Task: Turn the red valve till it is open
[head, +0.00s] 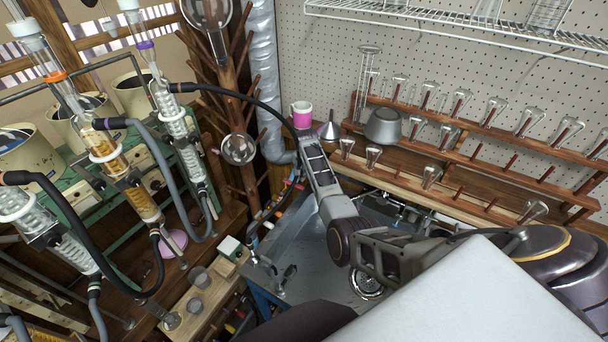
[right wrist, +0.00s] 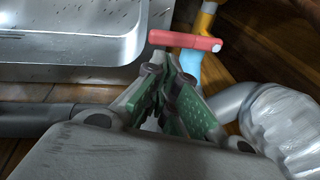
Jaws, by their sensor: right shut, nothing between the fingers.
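The red valve's handle (right wrist: 185,41) shows in the right wrist view, just beyond my right gripper (right wrist: 170,85). It is a short bar lying crosswise to its pipe, with a pale round end at its right. The pipe is orange-yellow (right wrist: 206,20) above the handle and light blue (right wrist: 187,66) below it. My right gripper is shut and empty, its green-padded fingers together. Its tips appear just short of the handle, and I cannot tell whether they touch it. In the head view I cannot make out the valve. My left gripper is not in view.
A metal sink (right wrist: 70,45) lies left of the valve, and a silver duct (right wrist: 285,125) to its right. In the head view, glass condensers with hoses (head: 150,150) crowd the left. A wooden glassware rack (head: 480,150) lines the back wall.

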